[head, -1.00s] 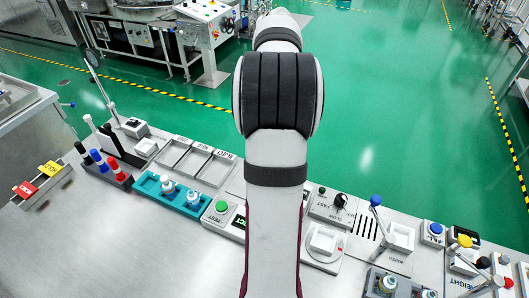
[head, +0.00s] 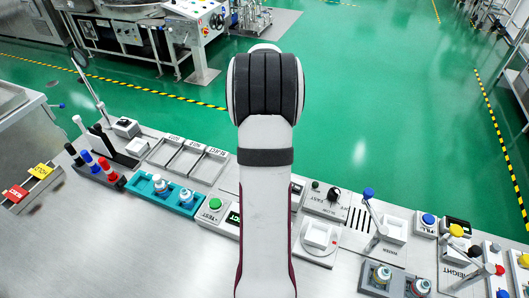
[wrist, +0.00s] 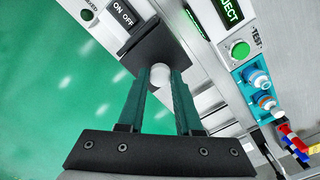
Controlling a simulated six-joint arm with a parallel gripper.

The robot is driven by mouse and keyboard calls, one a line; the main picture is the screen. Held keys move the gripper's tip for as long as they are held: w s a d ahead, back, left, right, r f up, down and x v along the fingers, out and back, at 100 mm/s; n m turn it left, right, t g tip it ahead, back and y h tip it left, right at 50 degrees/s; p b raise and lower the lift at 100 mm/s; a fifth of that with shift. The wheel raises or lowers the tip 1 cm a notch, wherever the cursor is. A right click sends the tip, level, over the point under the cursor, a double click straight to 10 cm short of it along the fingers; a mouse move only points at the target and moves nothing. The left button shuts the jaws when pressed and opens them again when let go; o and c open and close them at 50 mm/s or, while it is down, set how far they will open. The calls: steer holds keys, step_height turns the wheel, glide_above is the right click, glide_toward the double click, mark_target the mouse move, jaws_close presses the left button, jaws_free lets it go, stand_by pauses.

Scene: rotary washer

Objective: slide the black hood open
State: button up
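A black hood (wrist: 168,42), a dark flat cover, lies across a light panel at the top middle of the wrist view. A round white knob (wrist: 160,75) shows at its near edge. My gripper (wrist: 161,82) has its two dark green fingers spaced apart, with the tips on either side of this knob. I cannot tell whether the fingers press on it. In the head view my arm hides the hood, and the gripper is out of sight behind it.
An ON/OFF label (wrist: 122,14) is left of the hood. A green button (wrist: 240,49) and a teal rack (head: 170,197) with bottles stand along the panel. Levers with coloured knobs (head: 369,194) rise at the right. Green floor lies beyond the bench.

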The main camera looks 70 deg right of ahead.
jaws_close()
stand_by(1.0)
